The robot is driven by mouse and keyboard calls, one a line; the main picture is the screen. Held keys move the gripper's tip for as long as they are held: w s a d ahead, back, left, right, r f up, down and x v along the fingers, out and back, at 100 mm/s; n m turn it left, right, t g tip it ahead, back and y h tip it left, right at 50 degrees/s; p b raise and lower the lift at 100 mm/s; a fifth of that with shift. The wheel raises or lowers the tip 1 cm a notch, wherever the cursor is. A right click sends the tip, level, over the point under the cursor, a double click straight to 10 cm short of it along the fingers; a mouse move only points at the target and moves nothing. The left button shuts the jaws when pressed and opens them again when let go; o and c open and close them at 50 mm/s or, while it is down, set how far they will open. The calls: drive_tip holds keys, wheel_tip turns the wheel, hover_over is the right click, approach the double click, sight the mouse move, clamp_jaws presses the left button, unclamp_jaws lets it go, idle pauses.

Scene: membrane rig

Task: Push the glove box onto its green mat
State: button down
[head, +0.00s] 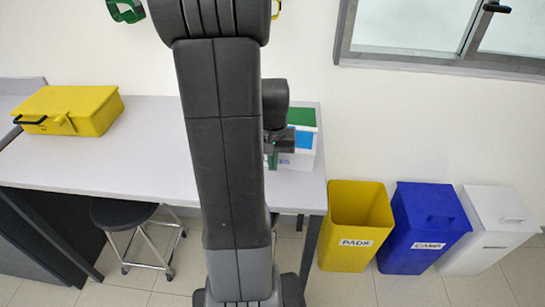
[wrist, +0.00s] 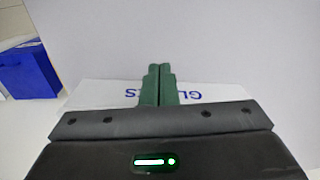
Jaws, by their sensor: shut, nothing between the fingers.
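The glove box (head: 305,160) is white with a blue patch on top. It stands near the right end of the table, partly hidden behind my arm and gripper. Its lettered side (wrist: 210,97) shows upside down in the wrist view. A green patch, which looks like the green mat (head: 303,116), lies just behind the box, towards the wall. My gripper (head: 272,162) is at the box's left front; its green fingers (wrist: 158,85) are closed together with nothing between them. They cover the middle of the lettering. I cannot tell whether they touch the box.
A yellow case (head: 85,108) sits on the table's left part, with bare tabletop (head: 130,150) between it and my arm. A stool (head: 120,215) stands under the table. Yellow, blue (head: 425,225) and white bins stand to the right. The wall is close behind the table.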

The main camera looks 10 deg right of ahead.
drive_tip(key=shift+w+d, duration=0.25)
drive_tip(key=shift+w, duration=0.7)
drive_tip(key=shift+w, duration=0.1)
